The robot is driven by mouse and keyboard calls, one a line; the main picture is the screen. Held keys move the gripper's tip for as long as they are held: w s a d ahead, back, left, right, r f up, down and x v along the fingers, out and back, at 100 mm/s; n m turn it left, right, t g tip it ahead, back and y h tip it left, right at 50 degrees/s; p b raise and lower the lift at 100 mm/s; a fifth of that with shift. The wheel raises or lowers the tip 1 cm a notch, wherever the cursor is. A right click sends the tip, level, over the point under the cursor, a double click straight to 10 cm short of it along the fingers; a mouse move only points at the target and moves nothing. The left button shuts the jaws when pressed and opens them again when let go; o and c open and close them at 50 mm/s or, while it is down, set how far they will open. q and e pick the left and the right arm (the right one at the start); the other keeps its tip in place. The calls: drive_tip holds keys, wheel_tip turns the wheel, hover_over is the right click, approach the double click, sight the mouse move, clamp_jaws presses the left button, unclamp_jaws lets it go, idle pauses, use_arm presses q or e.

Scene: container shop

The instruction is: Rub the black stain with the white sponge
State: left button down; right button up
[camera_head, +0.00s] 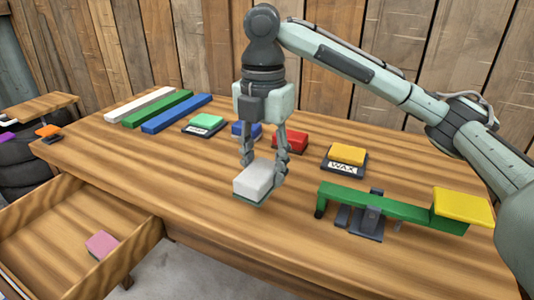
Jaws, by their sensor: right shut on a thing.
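My right gripper (264,166) points down over the front middle of the wooden table. It is shut on the white sponge (254,179), with one finger on each side. The sponge has a white top and a thin dark green layer underneath. It is low over the table; I cannot tell whether it touches the wood. No black stain shows on the visible tabletop; the sponge hides the patch beneath it. My left gripper is not in view.
Behind are a green sponge (207,120) on a dark tray, a blue block (244,130) and a red block (290,140). Right are a yellow WAX sponge (348,154) and a green lever (380,207). An open drawer (60,235) holds a pink block (101,244).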

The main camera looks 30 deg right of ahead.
drive_tip(key=shift+r, duration=1.05)
